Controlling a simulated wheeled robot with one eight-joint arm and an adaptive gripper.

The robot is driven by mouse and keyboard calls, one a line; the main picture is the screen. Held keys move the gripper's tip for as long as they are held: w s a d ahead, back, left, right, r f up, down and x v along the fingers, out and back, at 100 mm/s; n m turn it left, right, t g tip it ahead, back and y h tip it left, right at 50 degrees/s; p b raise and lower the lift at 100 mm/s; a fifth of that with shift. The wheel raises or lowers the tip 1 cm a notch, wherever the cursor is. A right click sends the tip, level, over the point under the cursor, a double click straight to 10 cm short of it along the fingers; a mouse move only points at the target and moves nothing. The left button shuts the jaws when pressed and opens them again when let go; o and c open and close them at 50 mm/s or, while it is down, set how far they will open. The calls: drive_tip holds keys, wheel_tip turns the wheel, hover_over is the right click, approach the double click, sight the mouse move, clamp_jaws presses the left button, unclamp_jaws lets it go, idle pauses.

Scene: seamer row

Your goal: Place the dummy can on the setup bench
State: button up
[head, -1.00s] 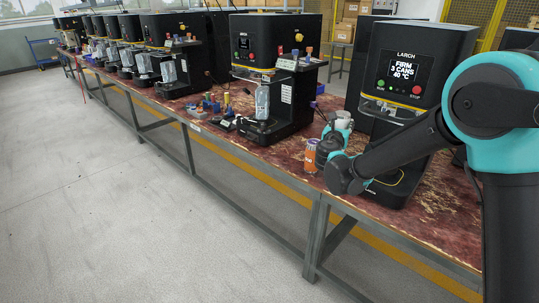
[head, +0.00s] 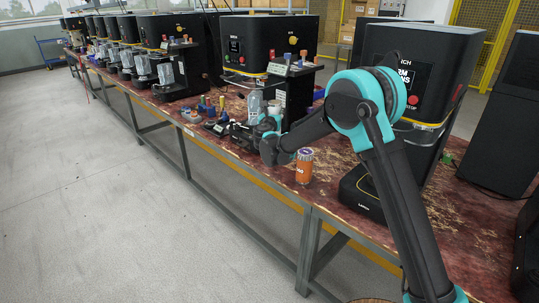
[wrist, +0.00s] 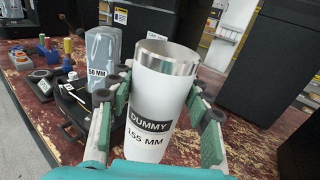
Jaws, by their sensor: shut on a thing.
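The dummy can (wrist: 160,115) is a white cylinder with a bare metal rim and a label reading "DUMMY 155 MM". My gripper (wrist: 162,88) is shut around its sides, and the can is close to upright in the wrist view. In the head view, the can (head: 274,106) shows only as a small pale top above my gripper (head: 269,125); the rest is hidden by my gripper and arm. The long bench (head: 328,195) has a worn red top and grey legs. My gripper is over it, left of the orange can. I cannot tell whether the dummy can touches the bench.
An orange can (head: 304,166) stands near the front edge. The near black seamer (head: 410,75) is behind my arm.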

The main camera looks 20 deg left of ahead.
wheel_tip(320, 180, down, 17)
drive_tip(key=shift+f, duration=0.15)
idle(0.4)
drive_tip(key=shift+f, duration=0.15)
drive_tip(key=o, duration=1.3)
drive_tip(key=v, duration=1.2)
drive_tip(key=shift+r, duration=0.25)
